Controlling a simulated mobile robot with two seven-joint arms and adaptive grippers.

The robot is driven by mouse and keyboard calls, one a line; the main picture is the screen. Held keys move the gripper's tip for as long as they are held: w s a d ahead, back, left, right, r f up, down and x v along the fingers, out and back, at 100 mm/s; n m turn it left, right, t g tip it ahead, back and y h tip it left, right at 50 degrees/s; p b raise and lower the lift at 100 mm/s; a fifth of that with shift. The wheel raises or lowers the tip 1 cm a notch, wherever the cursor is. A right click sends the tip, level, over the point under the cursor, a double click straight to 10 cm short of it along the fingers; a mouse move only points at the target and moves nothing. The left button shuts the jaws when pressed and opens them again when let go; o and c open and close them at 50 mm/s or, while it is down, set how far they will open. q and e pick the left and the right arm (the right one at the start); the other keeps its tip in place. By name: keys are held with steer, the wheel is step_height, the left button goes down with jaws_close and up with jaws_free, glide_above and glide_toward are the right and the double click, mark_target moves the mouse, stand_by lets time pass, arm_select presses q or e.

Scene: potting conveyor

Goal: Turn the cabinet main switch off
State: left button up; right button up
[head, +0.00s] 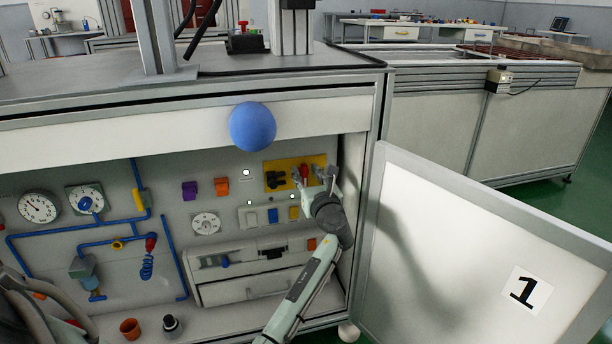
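The cabinet's back panel (170,235) carries a yellow plate (285,165) at its upper right. A red switch handle (304,171) sits on this plate, with a dark fitting (274,180) to its left. I take the red handle on yellow to be the main switch; its exact setting is too small to read. The gripper hides the plate's lower right part. My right gripper is not in view.
The open cabinet door (460,250), marked 1, stands close to the right of my arm. A blue ball (252,127) is at the cabinet's top edge. Dials, blue pipes (110,225), small switches and a drawer unit (250,270) fill the panel.

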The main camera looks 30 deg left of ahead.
arm_select(q)
steer(key=shift+w+a, duration=0.2)
jaws_close()
